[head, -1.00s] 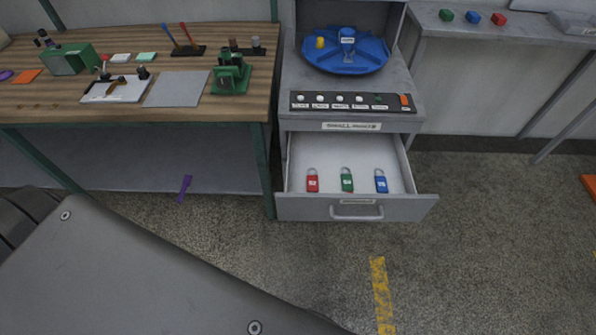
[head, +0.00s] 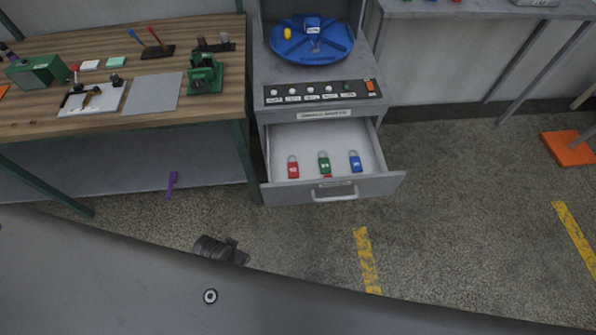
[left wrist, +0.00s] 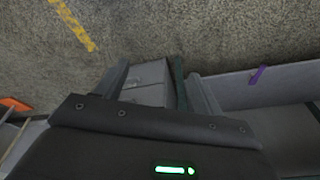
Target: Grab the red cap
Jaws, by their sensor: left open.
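I cannot make out a red cap for certain. A small red bit (head: 327,178) shows just behind the front panel of the open drawer (head: 336,188) in the head view, mostly hidden by that panel. A red padlock (head: 293,168), a green padlock (head: 324,165) and a blue padlock (head: 355,162) lie in the drawer. My left gripper (left wrist: 160,74) is open in the left wrist view, with the grey cabinet beyond its fingers and nothing seen between them. In the head view, my large dark arm link covers the bottom. My right gripper is not in view.
The wooden workbench (head: 60,44) stands left of the cabinet, holding a green device (head: 205,75) and several small items. A blue turntable (head: 300,45) with a yellow piece sits above the drawer. A purple object (head: 172,184) is below the bench.

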